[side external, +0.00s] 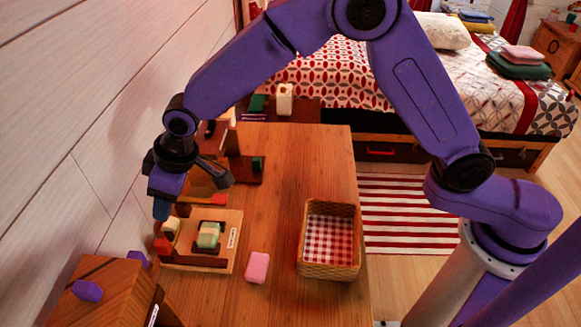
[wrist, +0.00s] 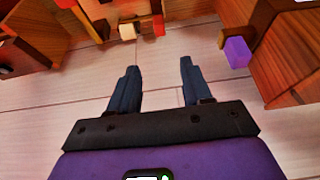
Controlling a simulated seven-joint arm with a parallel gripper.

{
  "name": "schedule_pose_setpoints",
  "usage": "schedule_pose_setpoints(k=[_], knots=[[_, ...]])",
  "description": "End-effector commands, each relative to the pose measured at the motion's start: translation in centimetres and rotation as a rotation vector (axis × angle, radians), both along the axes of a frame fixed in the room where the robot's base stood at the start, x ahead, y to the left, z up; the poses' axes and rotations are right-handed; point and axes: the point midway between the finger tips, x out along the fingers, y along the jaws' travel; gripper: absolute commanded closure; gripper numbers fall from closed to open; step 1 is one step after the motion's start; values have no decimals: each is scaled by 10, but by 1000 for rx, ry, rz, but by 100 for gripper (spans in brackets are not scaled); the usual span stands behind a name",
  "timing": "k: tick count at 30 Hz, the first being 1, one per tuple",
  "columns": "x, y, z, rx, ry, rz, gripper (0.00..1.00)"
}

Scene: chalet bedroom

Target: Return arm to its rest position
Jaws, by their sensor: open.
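My gripper (side external: 163,207) hangs at the left of the side view, over the left edge of the wooden table near the white wall. It is dark blue, and my purple arm arches over the table to reach there. In the wrist view, my gripper (wrist: 157,80) shows two dark fingers spread apart with nothing between them. Behind the fingers is pale wall planking (wrist: 150,115). In the side view, the fingers are close to a wooden tray (side external: 228,255) holding green and cream blocks (side external: 208,236); I cannot tell the exact gap.
A wicker basket (side external: 330,272) with a checked cloth and a pink block (side external: 257,267) are on the table (side external: 290,165). A wooden box (side external: 105,300) with purple knobs stands at lower left. One purple knob (wrist: 237,52) shows in the wrist view. The table's back middle is clear.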

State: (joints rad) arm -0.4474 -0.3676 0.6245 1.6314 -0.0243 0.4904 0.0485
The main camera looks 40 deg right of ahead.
Motion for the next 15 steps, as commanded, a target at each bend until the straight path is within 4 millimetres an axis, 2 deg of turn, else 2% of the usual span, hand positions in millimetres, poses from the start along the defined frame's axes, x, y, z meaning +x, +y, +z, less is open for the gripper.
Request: schedule_pose_setpoints(k=[5,11,15], knots=[[-11,-16,10,-13,12,15,51],[-46,-61,32,-53,46,60,51],[-76,-99,44,-84,73,93,51]])
